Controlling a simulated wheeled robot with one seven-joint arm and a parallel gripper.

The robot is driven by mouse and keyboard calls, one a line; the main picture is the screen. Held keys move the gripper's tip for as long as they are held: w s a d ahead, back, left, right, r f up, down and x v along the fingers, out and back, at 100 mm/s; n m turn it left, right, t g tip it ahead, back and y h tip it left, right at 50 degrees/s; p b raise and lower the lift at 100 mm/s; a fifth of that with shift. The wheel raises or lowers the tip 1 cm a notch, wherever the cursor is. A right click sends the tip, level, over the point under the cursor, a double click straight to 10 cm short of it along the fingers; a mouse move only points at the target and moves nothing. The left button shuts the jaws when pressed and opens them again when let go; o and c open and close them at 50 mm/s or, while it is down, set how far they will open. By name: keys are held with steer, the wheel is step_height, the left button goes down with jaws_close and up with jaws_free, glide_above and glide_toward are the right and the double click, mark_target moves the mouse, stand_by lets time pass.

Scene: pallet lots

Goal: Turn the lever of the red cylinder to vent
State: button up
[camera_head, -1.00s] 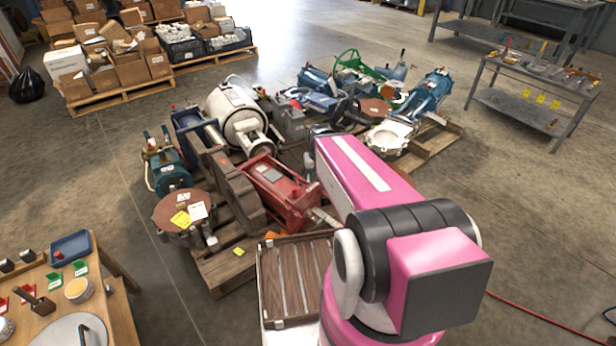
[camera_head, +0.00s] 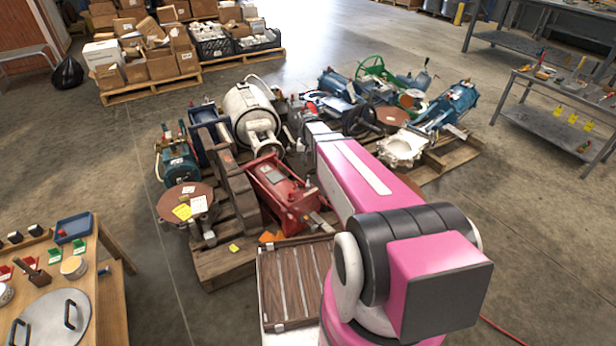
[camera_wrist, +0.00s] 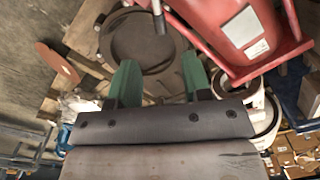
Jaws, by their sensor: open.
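The red cylinder (camera_head: 285,190) lies on the pallet just left of my pink arm in the head view. In the wrist view its red body (camera_wrist: 245,35), with a white label, fills the upper right. A short grey rod (camera_wrist: 158,17) hangs at the top centre of the wrist view, beyond the fingertips; I cannot tell for sure that it is the lever. My gripper (camera_wrist: 158,75) is open, with its two green fingers apart and nothing held between them. In the head view my arm hides most of the gripper. The vent mark is not readable.
Other machine parts crowd the pallet (camera_head: 222,262), including a white drum (camera_head: 247,108) and blue pumps. A wooden bench (camera_head: 108,300) stands at the lower left and a grey metal table (camera_head: 560,125) at the right. Open concrete floor surrounds the pallet.

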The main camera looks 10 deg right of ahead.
mark_target(308, 177)
step_height(308, 177, down, 9)
steer(key=shift+a+f, duration=0.1)
steer(key=shift+f, duration=0.1)
steer(key=shift+c, duration=0.2)
jaws_close()
